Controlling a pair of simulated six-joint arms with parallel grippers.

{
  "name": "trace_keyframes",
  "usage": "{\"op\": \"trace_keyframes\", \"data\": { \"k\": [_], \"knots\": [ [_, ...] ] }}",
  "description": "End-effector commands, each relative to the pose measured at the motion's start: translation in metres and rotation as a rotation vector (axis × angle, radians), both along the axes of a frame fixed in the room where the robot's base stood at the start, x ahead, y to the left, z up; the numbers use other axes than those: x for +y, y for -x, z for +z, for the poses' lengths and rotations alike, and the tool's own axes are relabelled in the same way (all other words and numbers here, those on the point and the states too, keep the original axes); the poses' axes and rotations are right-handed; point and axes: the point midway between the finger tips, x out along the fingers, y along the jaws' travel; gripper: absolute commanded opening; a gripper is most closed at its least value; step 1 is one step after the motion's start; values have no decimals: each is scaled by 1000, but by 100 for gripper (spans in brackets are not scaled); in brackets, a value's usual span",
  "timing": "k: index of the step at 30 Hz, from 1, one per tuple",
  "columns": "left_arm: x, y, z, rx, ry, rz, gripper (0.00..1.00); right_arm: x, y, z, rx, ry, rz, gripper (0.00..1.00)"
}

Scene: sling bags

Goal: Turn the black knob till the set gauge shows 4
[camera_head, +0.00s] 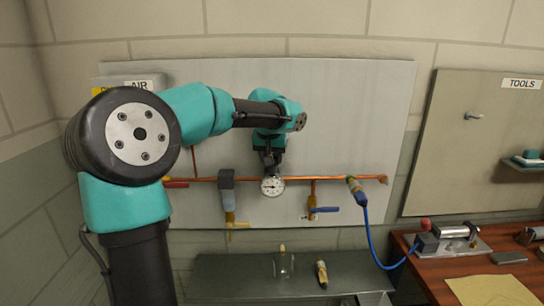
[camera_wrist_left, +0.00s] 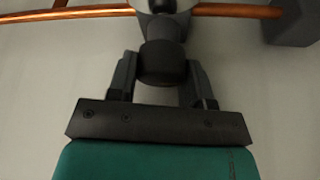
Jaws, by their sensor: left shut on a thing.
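The set gauge (camera_head: 272,186) is a small round white dial on the copper pipe in the head view. Its reading is too small to tell. The black knob (camera_wrist_left: 163,62) shows in the left wrist view, between the two fingers of my left gripper (camera_wrist_left: 163,75). The left gripper is shut on the knob, one finger on each side. In the head view my left gripper (camera_head: 270,160) is just above the gauge and hides the knob. Only the lower edge of the gauge body shows at the top of the wrist view. My right gripper is not in view.
The copper pipe (camera_head: 330,179) runs across the grey panel (camera_head: 350,100). A filter (camera_head: 227,190) hangs left of the gauge, a blue-handled valve (camera_head: 322,210) right of it. A blue hose (camera_head: 370,240) drops to the wooden bench (camera_head: 440,280). A grey shelf (camera_head: 230,275) lies below.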

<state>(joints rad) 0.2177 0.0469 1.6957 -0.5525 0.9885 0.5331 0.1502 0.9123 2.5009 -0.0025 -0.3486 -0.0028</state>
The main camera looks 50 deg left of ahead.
Motion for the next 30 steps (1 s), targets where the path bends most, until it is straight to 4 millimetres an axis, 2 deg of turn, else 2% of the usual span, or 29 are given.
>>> {"op": "trace_keyframes", "data": {
  "k": [10, 11, 18, 30],
  "knots": [
    [0, 0, 0, -1, 0, -16, 22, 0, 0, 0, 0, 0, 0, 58],
    [0, 0, 0, -1, 0, -16, 48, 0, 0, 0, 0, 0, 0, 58],
    [0, 0, 0, -1, 0, -15, 71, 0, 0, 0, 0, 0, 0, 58],
    [0, 0, 0, -1, -1, -14, 71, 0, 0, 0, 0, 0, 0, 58]
  ]
}}
